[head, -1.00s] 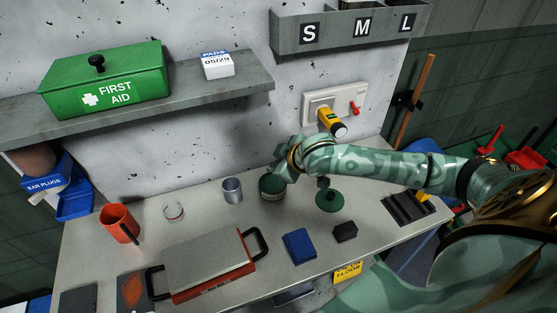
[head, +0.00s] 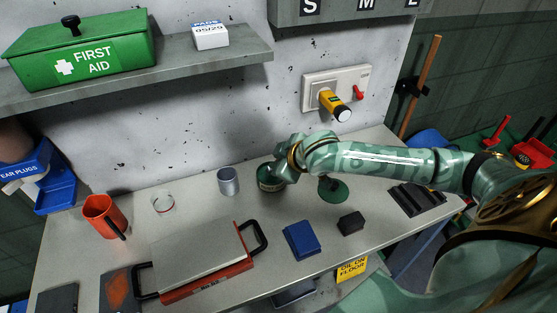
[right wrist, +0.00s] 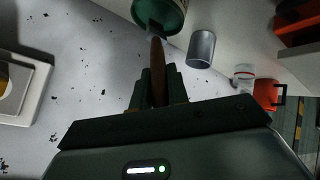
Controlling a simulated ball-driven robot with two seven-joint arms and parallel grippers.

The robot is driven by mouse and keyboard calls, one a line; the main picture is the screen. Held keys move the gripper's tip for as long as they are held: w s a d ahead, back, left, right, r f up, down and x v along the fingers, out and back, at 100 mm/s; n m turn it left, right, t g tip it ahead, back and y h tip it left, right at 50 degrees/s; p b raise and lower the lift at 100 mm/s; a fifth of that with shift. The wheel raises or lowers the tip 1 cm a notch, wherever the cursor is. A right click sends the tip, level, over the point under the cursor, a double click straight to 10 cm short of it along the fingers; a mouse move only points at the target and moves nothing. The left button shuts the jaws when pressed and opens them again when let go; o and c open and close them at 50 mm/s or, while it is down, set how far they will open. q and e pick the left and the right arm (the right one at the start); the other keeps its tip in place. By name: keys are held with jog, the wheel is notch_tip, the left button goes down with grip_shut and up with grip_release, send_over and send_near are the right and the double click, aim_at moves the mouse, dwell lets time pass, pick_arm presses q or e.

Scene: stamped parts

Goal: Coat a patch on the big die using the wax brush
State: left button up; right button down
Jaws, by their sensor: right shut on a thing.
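The big die is most likely the orange-red block with a grey top (head: 200,254) and black handles, lying at the front left of the bench. My right gripper (head: 275,172) is at the green tin (head: 270,186) at the back of the bench. In the right wrist view the gripper (right wrist: 158,88) is shut on a brown handle (right wrist: 157,56), which looks like the wax brush. The handle's far end meets a dark part at the green tin (right wrist: 172,14); I cannot tell how deep it goes in. My left gripper is not in view.
A green lid (head: 335,192), blue block (head: 301,240) and black block (head: 351,223) lie to the right. A shelf (head: 150,85) overhangs the back left.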

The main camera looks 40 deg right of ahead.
jog(key=shift+f, duration=0.6)
dwell(0.7)
jog(key=shift+s+f+p, duration=0.1)
jog(key=shift+p, duration=0.3)
dwell(2.0)
notch_tip(320, 180, up, 2)
jog(key=shift+p, duration=1.25)
notch_tip(320, 180, up, 5)
jog(key=p, duration=0.7)
